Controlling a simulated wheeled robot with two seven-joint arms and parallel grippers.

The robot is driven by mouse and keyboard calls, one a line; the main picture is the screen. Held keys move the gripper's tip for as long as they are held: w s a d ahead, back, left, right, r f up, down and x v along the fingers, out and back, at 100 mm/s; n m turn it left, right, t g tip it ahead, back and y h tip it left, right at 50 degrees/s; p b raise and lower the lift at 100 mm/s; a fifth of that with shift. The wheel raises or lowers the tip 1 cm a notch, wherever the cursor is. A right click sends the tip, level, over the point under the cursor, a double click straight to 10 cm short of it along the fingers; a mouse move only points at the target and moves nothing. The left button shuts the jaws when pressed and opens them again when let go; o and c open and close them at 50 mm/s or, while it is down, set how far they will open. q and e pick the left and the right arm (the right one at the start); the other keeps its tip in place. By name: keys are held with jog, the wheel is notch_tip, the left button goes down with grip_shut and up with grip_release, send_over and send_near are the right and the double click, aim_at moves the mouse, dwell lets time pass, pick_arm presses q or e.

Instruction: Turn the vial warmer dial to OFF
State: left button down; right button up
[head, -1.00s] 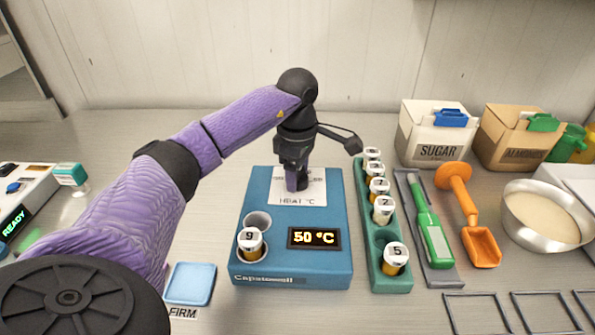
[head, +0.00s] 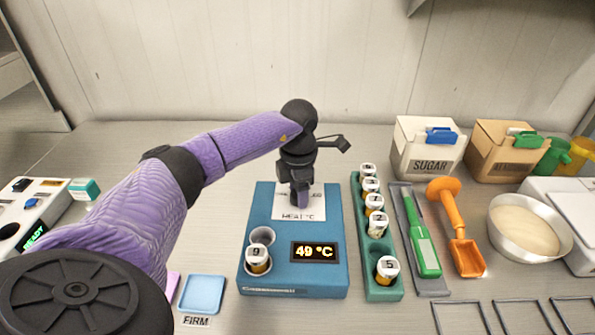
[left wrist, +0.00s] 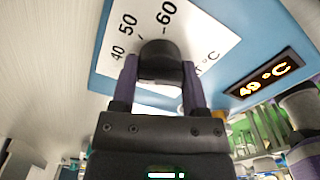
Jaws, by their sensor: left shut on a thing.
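The vial warmer (head: 258,205) is a blue box in the head view, with a white dial label and a display (head: 315,252) reading 49 °C. In its wells, a vial marked 9 (head: 257,259) sits below an empty well. The dial (left wrist: 160,62) is a black round knob on the label, seen in the left wrist view near the marks 40, 50 and 60. My left gripper (head: 300,198) points down over the label. In the left wrist view its fingers (left wrist: 158,82) are shut on the dial's sides. The OFF mark is not visible. My right gripper is not in view.
A green rack (head: 383,292) of several numbered vials stands close to the warmer's right. Beyond it are a green-handled tool (head: 423,250), an orange scoop (head: 466,255) and a steel bowl (head: 528,228). A blue pad (head: 203,293) lies at the left.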

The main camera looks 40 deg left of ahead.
pick_arm(q)
jog(key=n+p, duration=0.2)
jog(key=n, duration=0.2)
jog(key=shift+r, duration=0.2)
jog(key=shift+f+n+p, duration=0.1)
jog(key=shift+n+p, duration=1.25)
jog(key=shift+n, duration=1.15)
jog(key=shift+c, duration=0.5)
grip_release()
jog(key=shift+f, duration=0.1)
notch_tip(320, 180, up, 10)
jog(key=shift+p, duration=0.9)
